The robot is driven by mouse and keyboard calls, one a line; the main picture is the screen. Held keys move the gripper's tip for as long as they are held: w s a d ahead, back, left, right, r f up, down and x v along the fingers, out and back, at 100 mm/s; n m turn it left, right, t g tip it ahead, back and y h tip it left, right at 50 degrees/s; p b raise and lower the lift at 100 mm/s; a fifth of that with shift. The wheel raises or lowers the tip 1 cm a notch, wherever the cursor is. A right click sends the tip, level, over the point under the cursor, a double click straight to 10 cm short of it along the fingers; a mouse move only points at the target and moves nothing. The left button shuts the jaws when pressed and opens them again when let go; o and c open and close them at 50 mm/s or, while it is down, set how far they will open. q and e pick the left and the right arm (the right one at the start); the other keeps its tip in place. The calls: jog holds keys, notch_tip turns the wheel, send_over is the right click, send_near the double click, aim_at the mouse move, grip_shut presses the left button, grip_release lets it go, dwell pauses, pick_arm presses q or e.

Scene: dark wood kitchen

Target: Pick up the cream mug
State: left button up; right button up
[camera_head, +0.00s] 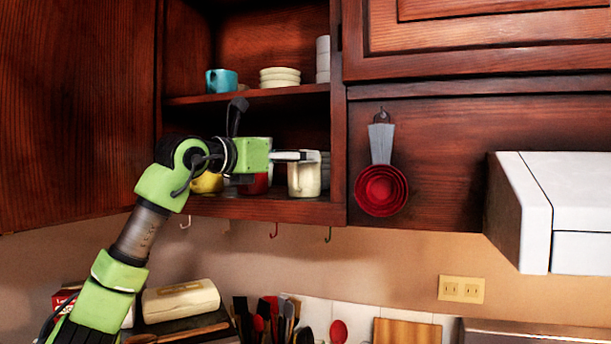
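The cream mug (304,181) stands upright on the lower shelf of the open wall cabinet, near the shelf's right end. My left gripper (302,156) reaches in from the left, with its fingers level with the mug's rim and overlapping its top. I cannot tell whether the fingers touch the mug or how far apart they are. Part of the mug's upper left is hidden by the gripper. My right gripper is out of view.
A red mug (257,184) and a yellow one (207,183) stand left of the cream mug, partly behind my arm. The upper shelf (250,94) holds a teal mug (221,80) and stacked bowls (280,76). Measuring cups (381,190) hang right of the cabinet.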

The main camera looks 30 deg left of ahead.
pick_arm(q)
jog(key=w+p, duration=0.2)
jog(key=shift+w+d+r+p, duration=0.1)
jog(key=shift+d+r+p, duration=0.1)
jog(key=shift+r+p, duration=0.15)
jog(key=shift+w+d+f+p, duration=0.1)
jog(key=shift+w+f+p, duration=0.1)
jog(key=shift+w, duration=0.45)
jog(key=shift+w+f+p, duration=0.1)
jog(key=shift+w+p, duration=0.1)
jog(key=shift+w, duration=0.4)
jog(key=shift+s, duration=0.15)
jog(key=c, duration=1.7)
jog(key=shift+c, duration=1)
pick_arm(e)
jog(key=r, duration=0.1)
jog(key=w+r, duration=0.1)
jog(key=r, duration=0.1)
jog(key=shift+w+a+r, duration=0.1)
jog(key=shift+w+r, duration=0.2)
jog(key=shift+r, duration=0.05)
pick_arm(q)
jog(key=shift+r, duration=0.1)
